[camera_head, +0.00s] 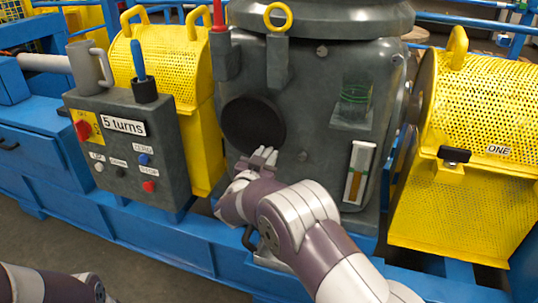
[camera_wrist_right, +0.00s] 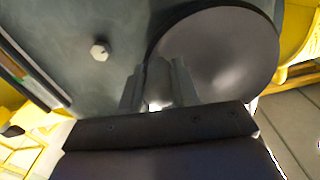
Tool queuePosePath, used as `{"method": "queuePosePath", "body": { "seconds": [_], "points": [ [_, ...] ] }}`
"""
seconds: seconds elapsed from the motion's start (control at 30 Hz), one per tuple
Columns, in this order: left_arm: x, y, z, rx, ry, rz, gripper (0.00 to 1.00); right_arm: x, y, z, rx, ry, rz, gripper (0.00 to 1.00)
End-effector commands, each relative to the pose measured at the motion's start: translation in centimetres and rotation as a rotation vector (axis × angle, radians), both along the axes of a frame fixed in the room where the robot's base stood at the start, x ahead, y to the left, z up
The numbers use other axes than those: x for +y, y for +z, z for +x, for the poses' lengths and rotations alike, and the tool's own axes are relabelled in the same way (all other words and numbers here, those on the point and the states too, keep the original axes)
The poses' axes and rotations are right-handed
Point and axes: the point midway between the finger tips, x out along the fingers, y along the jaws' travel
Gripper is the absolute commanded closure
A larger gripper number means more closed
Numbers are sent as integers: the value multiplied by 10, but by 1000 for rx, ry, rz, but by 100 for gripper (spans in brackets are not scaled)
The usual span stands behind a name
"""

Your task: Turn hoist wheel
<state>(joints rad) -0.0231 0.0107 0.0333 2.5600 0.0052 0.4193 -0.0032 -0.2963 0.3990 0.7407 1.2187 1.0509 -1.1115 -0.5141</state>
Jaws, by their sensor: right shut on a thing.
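The hoist wheel appears to be the dark round disc (camera_head: 252,122) on the front of the grey-green housing; it also shows in the right wrist view (camera_wrist_right: 225,50). My right gripper (camera_head: 264,157) is at the lower edge of this disc, its fingers pointing toward the housing. In the right wrist view the fingers (camera_wrist_right: 158,78) stand close together at the disc's edge. The gripper is shut on a part of the wheel; what lies between the fingers is mostly hidden. My left arm shows only in the lower left corner, and its gripper is out of view.
A control box (camera_head: 125,140) labelled "5 turns" stands left of the housing (camera_head: 300,80). Yellow perforated guards (camera_head: 475,110) flank it; the right one is labelled "ONE". A gauge (camera_head: 357,172) sits right of the wheel. A blue frame (camera_head: 150,232) runs below.

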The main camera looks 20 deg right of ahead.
Motion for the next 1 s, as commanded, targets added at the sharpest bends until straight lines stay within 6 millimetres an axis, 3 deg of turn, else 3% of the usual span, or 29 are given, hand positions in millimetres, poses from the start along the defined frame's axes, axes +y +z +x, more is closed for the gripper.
{"method": "queuePosePath", "body": {
  "seconds": [0.13,0.37,0.4,0.47,0.5,0.8,1.0],
  "points": [
    [0,-5,0,0,0,0,45,7,-9,4,-74,2,111,100],
    [0,-5,0,0,0,0,45,7,-9,4,-80,2,119,100],
    [0,-5,0,0,0,0,45,7,-9,4,-79,2,118,67],
    [0,-5,0,0,0,0,45,7,-9,4,-79,1,118,48],
    [0,-5,0,0,0,0,45,7,-9,4,-79,1,118,45],
    [0,-2,0,0,0,0,45,9,-7,2,-78,2,117,45],
    [0,14,0,0,0,0,45,34,-3,-34,-76,6,115,45]
  ]
}}
